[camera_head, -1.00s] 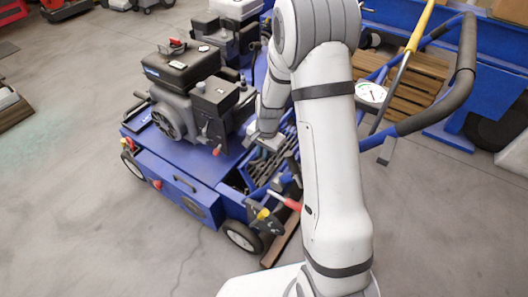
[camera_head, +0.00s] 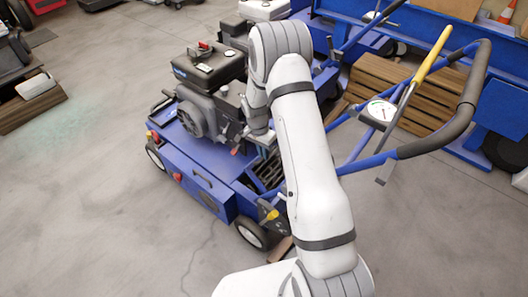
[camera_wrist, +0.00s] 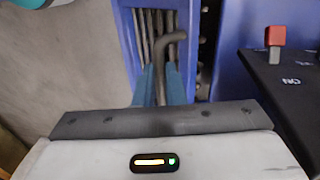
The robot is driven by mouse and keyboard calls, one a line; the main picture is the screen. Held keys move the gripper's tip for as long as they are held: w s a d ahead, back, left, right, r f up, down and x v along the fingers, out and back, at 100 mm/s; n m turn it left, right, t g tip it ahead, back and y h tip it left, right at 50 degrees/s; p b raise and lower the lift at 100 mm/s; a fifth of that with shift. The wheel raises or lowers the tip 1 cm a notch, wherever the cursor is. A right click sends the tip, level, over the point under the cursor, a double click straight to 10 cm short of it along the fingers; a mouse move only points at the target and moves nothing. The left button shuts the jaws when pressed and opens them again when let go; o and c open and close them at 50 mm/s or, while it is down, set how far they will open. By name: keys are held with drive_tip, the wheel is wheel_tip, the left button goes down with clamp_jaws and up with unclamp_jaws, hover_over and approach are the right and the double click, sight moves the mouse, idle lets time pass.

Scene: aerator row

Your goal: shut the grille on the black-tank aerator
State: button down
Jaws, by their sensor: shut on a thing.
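The black-tank aerator (camera_head: 188,145) is a blue wheeled machine with a black engine and tank (camera_head: 207,65) on top. Its grille (camera_head: 268,172), dark slats in a blue frame, sits at the rear right of the deck, partly behind my arm. In the wrist view the grille (camera_wrist: 127,35) fills the top middle, and a grey bent handle (camera_wrist: 168,40) stands over its slats. My gripper (camera_wrist: 160,75) has its two teal fingers shut on this handle. In the head view my arm mostly hides the fingers. I cannot tell how far the grille is open.
A white-tank machine (camera_head: 264,10) stands close behind. The blue handlebar (camera_head: 365,160) with a round gauge (camera_head: 381,111) and a yellow lever (camera_head: 433,55) reaches out right of my arm. A wooden pallet (camera_head: 385,90) lies behind it. The floor at front left is clear.

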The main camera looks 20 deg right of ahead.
drive_tip(key=shift+w+a+f, duration=0.35)
drive_tip(key=shift+w+a, duration=0.1)
drive_tip(key=shift+a, duration=0.15)
drive_tip(key=shift+w+d, duration=0.1)
drive_tip(key=shift+d+r, duration=0.15)
drive_tip(key=shift+d, duration=0.05)
drive_tip(key=c, duration=1.5)
unclamp_jaws()
drive_tip(key=r, duration=0.2)
drive_tip(key=r+p, duration=0.1)
drive_tip(key=r, duration=0.2)
drive_tip(key=w+r+p, duration=0.1)
drive_tip(key=r, duration=0.1)
drive_tip(key=shift+a+r, duration=0.35)
drive_tip(key=shift+c, duration=0.2)
